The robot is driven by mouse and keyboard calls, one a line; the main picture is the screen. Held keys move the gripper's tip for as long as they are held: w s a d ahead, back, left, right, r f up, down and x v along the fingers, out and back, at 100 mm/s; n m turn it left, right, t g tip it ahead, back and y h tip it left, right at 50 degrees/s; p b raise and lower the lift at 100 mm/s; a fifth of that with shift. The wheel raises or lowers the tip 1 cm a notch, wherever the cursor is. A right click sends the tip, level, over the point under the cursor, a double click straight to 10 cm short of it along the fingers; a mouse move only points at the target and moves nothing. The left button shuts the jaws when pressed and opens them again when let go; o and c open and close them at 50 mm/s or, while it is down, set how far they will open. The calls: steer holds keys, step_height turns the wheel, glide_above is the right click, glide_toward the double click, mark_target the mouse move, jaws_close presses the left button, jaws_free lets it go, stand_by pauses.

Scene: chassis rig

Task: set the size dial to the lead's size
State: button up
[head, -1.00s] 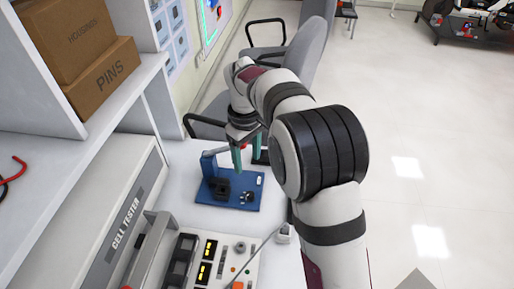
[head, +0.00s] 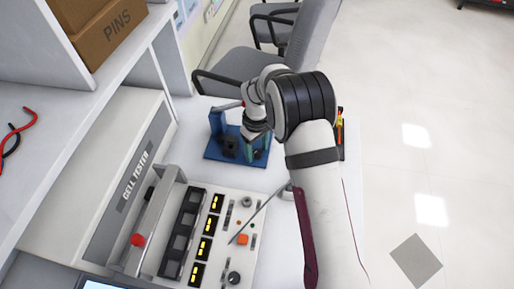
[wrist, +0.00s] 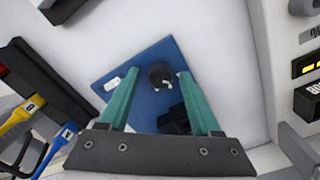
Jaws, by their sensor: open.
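The blue fixture plate (wrist: 112,66) lies flat on the white bench; it also shows in the head view (head: 213,153), partly hidden by my arm. A round black knob with a pale mark, apparently the size dial (wrist: 161,74), sits on the plate. My gripper (wrist: 158,73) is open, its two teal fingers pointing down at the plate with the dial between their tips in the wrist view. I cannot tell whether they touch it. A black block (wrist: 174,120) and a small white label piece (wrist: 115,81) are also on the plate. I cannot identify the lead's size.
A black rack (wrist: 42,78) with yellow (wrist: 22,117) and blue-handled (wrist: 62,134) items stands beside the plate. A grey chair (head: 260,70) is behind the bench.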

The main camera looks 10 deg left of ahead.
jaws_close()
steer(key=shift+m, duration=0.3)
steer(key=m, duration=0.3)
steer(key=shift+m, duration=2.5)
jaws_free()
